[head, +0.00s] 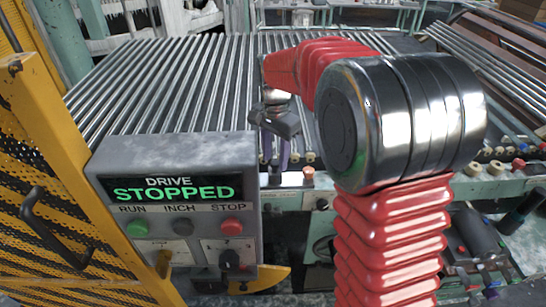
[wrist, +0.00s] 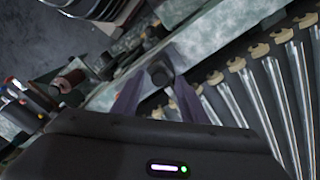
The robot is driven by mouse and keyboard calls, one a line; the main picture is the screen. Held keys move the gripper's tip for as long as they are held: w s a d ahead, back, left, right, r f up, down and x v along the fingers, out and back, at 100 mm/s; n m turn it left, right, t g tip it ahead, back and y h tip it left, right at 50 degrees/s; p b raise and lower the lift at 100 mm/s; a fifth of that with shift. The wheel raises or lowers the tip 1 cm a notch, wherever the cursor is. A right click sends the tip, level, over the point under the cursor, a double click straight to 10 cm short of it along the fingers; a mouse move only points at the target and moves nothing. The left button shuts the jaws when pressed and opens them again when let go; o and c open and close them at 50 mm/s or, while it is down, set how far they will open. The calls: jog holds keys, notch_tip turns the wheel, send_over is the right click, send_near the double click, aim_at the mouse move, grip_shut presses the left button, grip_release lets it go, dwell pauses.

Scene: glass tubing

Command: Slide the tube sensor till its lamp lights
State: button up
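My gripper (head: 283,160) points down at the front edge of the roller bed in the head view, left of my red arm. A small dark round piece (wrist: 160,74) shows between or just beyond the fingertips. I cannot tell whether it is the tube sensor or a knob on the rail, or whether the fingers touch it. I cannot make out the sensor's lamp in either view.
A grey control box (head: 174,190) reads DRIVE STOPPED, with RUN, INCH and STOP buttons. The metal rollers (head: 165,75) lie behind it. A yellow guard (head: 50,170) stands at the left.

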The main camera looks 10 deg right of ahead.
jog(key=shift+f, duration=0.2)
grip_shut()
dwell(0.4)
